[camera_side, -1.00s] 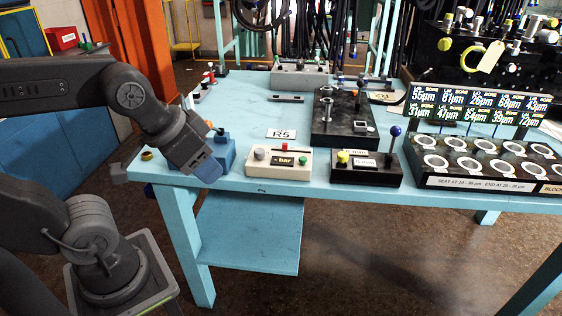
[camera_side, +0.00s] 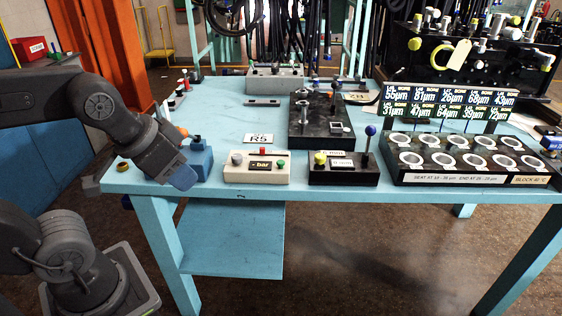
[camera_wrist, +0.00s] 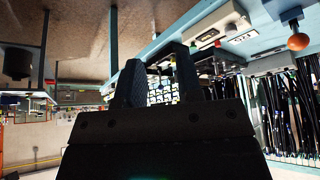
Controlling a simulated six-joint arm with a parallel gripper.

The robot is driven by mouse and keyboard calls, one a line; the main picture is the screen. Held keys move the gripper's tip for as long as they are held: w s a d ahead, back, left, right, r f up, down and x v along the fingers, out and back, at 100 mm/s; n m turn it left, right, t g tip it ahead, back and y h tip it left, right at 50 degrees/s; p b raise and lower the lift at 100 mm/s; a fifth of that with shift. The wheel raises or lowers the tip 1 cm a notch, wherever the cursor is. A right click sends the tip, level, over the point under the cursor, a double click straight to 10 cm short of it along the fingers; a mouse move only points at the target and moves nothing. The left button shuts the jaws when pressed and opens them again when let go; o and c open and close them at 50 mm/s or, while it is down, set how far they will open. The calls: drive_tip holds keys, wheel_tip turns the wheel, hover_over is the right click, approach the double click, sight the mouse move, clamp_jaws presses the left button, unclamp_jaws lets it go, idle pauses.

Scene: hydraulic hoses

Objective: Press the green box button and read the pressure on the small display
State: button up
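The cream control box (camera_side: 256,177) stands near the table's front edge, left of centre. It has a grey knob at left, a red button in the middle and a green button (camera_side: 281,152) at right. Its small dark display (camera_side: 260,165) shows a dash and "bar", with no number. My gripper (camera_side: 183,178) is well left of the box, at the table's front left corner, touching nothing that I can make out. In the wrist view my gripper (camera_wrist: 156,62) has its two dark fingers apart, with nothing seen held between them.
A blue block (camera_side: 201,164) stands between my gripper and the cream box. A black box (camera_side: 343,176) with a yellow button and a blue-topped lever is to the right. A black rack (camera_side: 465,163) of rings stands further right. A "R5" card (camera_side: 259,139) lies behind the box.

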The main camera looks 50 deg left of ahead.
clamp_jaws()
idle(1.4)
